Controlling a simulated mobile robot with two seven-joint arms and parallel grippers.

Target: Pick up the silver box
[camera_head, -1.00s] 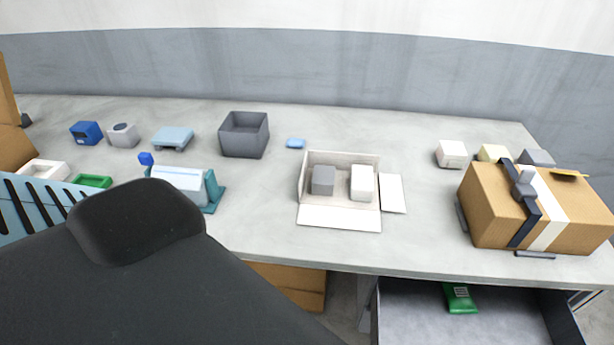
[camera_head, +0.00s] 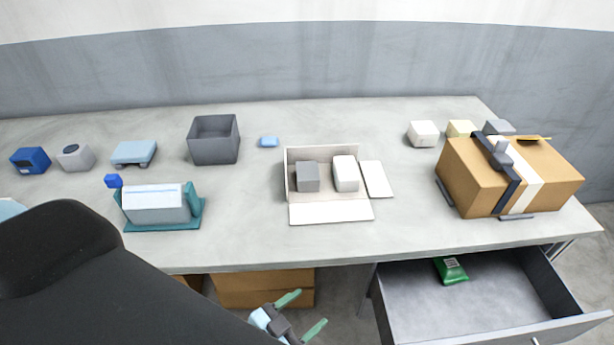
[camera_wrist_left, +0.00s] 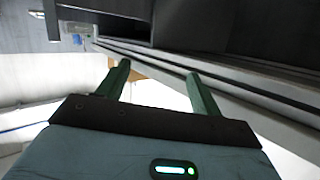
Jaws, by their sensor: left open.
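I cannot tell for sure which object is the silver box. A pale grey box with a dark round mark (camera_head: 76,157) stands on the table's left side. A darker grey block (camera_head: 308,177) sits inside an open white carton (camera_head: 330,211), beside a white block (camera_head: 345,174). Another grey box (camera_head: 498,127) is partly hidden at the right. My left gripper (camera_head: 302,314) has green fingers, is open and empty, and is below the table's front edge, away from all of these. In the left wrist view its fingers (camera_wrist_left: 158,75) are apart with nothing between them. My right gripper is not in view.
An open drawer (camera_head: 480,310) holding a green packet (camera_head: 451,271) juts out at the front right. A taped cardboard box (camera_head: 470,180) fills the table's right end. A dark grey bin (camera_head: 213,140) and teal holder (camera_head: 195,212) stand left. The table's front middle is clear.

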